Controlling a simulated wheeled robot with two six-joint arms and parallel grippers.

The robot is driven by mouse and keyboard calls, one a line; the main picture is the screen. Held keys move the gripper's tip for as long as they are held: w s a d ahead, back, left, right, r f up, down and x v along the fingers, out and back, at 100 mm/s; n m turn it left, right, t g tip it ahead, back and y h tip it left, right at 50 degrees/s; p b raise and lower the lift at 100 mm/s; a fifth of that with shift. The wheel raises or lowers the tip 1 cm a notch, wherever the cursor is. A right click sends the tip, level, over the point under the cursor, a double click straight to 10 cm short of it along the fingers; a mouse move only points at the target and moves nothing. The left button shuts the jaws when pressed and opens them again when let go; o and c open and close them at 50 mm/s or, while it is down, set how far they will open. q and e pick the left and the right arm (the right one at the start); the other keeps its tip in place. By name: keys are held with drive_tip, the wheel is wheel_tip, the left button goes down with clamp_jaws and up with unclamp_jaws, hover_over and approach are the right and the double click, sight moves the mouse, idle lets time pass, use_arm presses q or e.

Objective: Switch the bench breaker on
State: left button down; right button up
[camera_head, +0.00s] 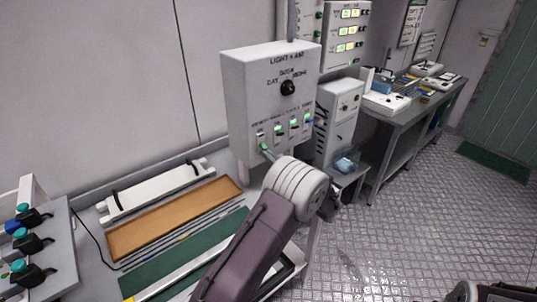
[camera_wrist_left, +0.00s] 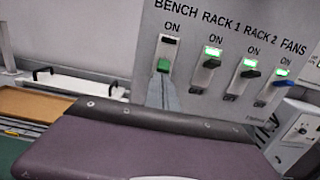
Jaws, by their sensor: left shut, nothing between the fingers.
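The breaker box (camera_head: 262,80) stands over the bench, with a row of labelled levers along its lower front. The bench breaker is the leftmost; its green lever (camera_wrist_left: 163,66) sits low in its slot and the lamp above it is dark. It also shows in the head view (camera_head: 264,147). My left gripper (camera_head: 269,153) is shut and empty, its tips just under or against the green lever; contact cannot be told. In the left wrist view the gripper (camera_wrist_left: 162,88) points up at the lever. My right gripper is not in view.
The rack 1 (camera_wrist_left: 210,63), rack 2 (camera_wrist_left: 250,73) and fans (camera_wrist_left: 282,83) levers are close on the right, with green lamps lit above them. A black knob (camera_head: 288,88) is higher on the box. A wooden tray (camera_head: 175,215) lies on the bench below left.

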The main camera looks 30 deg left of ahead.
sight(264, 145)
use_arm(q)
drive_tip(key=shift+s+d+r+g+h+p, duration=0.15)
drive_tip(key=shift+r+g+h+p, duration=0.45)
drive_tip(key=shift+p, duration=1.55)
drive_tip(key=shift+d+r+g+h+p, duration=0.15)
drive_tip(key=shift+r+h+p, duration=0.85)
drive_tip(key=shift+p, duration=1.1)
drive_tip(key=shift+s+d+r+g+h+p, duration=0.2)
drive_tip(key=shift+r+h+p, duration=0.25)
drive_tip(key=shift+h+p, duration=1.2)
drive_tip(key=shift+w+r+g+y+p, duration=0.15)
drive_tip(key=shift+w+g+y+p, duration=0.1)
drive_tip(key=shift+p, duration=0.7)
